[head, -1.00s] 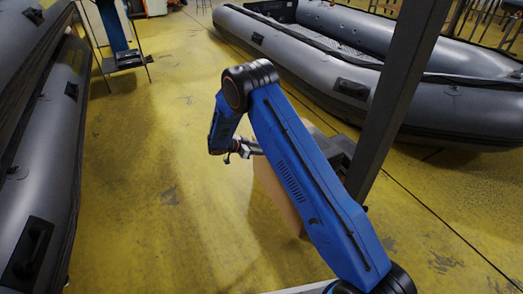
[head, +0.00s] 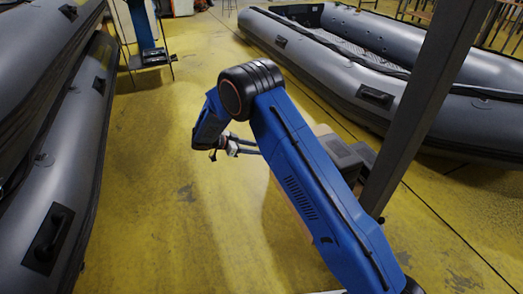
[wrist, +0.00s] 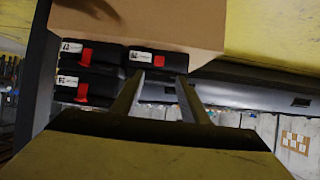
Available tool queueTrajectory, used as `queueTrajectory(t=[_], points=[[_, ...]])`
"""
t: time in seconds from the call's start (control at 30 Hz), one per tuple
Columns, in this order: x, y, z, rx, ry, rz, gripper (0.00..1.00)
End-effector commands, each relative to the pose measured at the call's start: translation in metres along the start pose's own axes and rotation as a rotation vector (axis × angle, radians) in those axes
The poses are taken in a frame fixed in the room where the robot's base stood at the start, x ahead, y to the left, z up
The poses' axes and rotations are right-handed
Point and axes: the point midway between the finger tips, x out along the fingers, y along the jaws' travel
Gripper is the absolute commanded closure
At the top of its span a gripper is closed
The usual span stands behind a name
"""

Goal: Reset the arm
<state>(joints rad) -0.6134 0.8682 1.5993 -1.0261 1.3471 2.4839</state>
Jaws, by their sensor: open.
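My blue arm reaches forward across the middle of the head view. My gripper (head: 252,147) is left of a partly hidden tan box (head: 282,192), its fingers pointing right. In the wrist view my gripper (wrist: 158,84) has two fingers apart with nothing held between them. Beyond the fingers are black cases with red tabs, including one in the middle (wrist: 155,58) and two at left (wrist: 84,90), beside a tan cardboard surface (wrist: 150,18). I cannot tell whether the fingertips touch the middle case.
Grey inflatable boats lie at left (head: 75,150) and at upper right (head: 340,75). A dark post (head: 430,110) stands right of my arm, with a dark box-like thing (head: 345,155) between them. The yellow floor (head: 160,190) is clear at left centre.

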Motion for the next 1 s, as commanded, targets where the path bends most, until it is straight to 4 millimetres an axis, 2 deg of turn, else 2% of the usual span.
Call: queueTrajectory(t=[0.2,0.7,0.77,0.87,1.0], points=[[-0.013,0.000,0.000,-0.001,0.001,0.001,0.59],[-0.013,0.001,-0.003,-0.003,-0.002,0.003,0.59],[-0.013,0.003,-0.009,-0.009,-0.009,0.007,0.59],[-0.013,0.011,-0.029,-0.036,-0.036,0.022,0.59],[-0.012,0.032,-0.073,-0.102,-0.098,0.049,0.59]])
